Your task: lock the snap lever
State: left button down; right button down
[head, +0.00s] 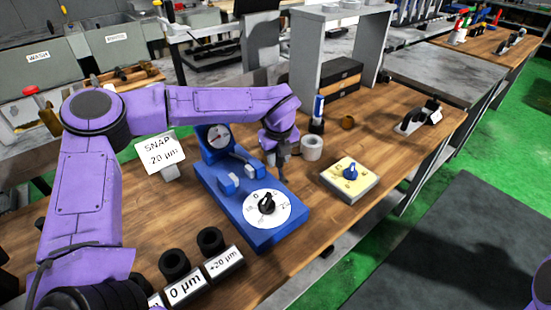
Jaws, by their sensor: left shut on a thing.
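The blue snap gauge (262,238) lies on the wooden bench with a round dial indicator (217,137) at its back end. My left gripper (283,158) points down at the gauge's back right edge. Its fingers are shut on a small part there, which looks like the snap lever; fingers and wrist hide most of it. My right gripper is out of view.
A cream box (345,187) with a blue knob stands to the right, and a grey ring (312,148) close beside my gripper. A "SNAP 20 µm" card (160,152) stands left. Black ring masters (174,265) on labelled blocks are in front. A grey shelf (318,50) rises behind.

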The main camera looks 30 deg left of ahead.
pick_arm(q)
jog(key=shift+s+d+t+y+b, duration=0.25)
jog(key=shift+d+t+y+b, duration=0.05)
jog(key=shift+d+y+b, duration=0.35)
jog(key=shift+s+d+t+y+b, duration=0.25)
jog(key=shift+d+y+b, duration=0.25)
jog(key=shift+y+b, duration=0.3)
jog(key=shift+s+d+t+y+b, duration=0.2)
jog(key=shift+d+t+y+b, duration=0.15)
jog(key=shift+d+y+b, duration=0.3)
jog(key=c, duration=1.1)
grip_release()
jog(key=shift+r, duration=0.1)
jog(key=b+v, duration=0.1)
jog(key=v, duration=0.9)
jog(key=shift+s+d+r, duration=0.15)
jog(key=shift+s+d, duration=0.05)
